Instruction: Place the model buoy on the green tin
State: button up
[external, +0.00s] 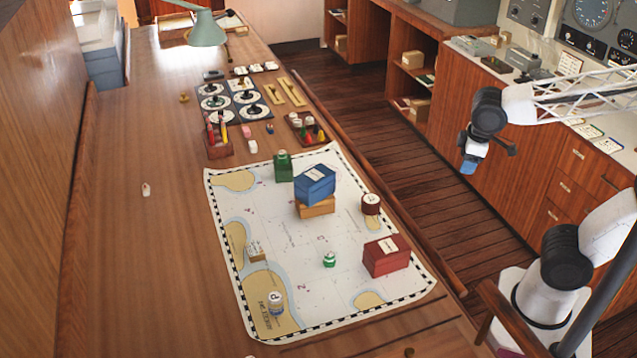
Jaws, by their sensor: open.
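A dark green tin (283,167) stands upright at the chart's far edge, with a narrower top. A small green piece with white on it (329,260) stands on the chart nearer the camera; it may be the model buoy, but it is too small to be sure. Small red, green and yellow pieces in a wooden tray (294,118) could also be buoys. My gripper (487,151) is open and empty, in the air to the right of the table, well away from all of these.
The chart (290,240) also bears a blue box (315,185) on a wooden block (317,208), a dark red tin (371,203), a red box (387,256), a small tan block (256,251) and a pale cylinder (276,303). The table's left side is mostly clear.

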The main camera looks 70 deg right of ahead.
jog(key=s+f+m+t+y, duration=0.1)
jog(key=s+f+m, duration=0.1)
jog(key=s, duration=0.5)
jog(key=shift+a+f+m, duration=0.3)
jog(key=shift+a, duration=0.1)
